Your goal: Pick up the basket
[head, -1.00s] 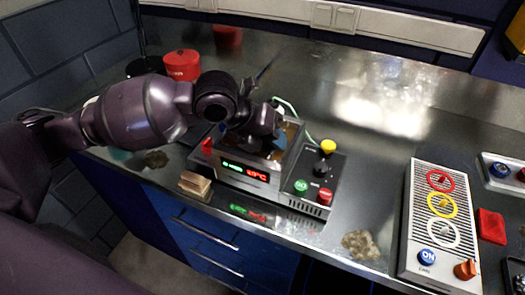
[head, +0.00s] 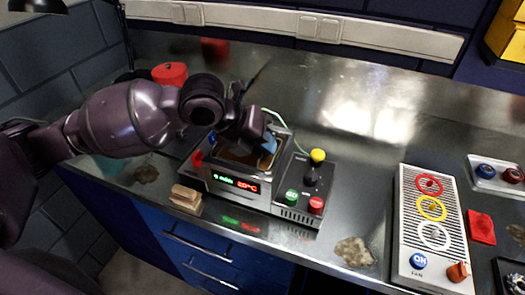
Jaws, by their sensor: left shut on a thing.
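The bath unit (head: 238,184) stands on the metal bench, with lit green and red readouts on its front and an open top holding brown contents. My left gripper (head: 262,142) reaches over this opening from the left, pointing down. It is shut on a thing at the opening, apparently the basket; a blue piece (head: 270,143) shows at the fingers. The basket's body is mostly hidden by the gripper and the unit's walls, so I cannot tell how far out it is. My right gripper is not in view.
A control box with yellow, black, green and red knobs (head: 304,188) adjoins the unit's right. A wooden block (head: 186,199) lies at front left, a red pot (head: 170,74) behind my arm. A striped panel (head: 433,225) stands right. The bench's back middle is clear.

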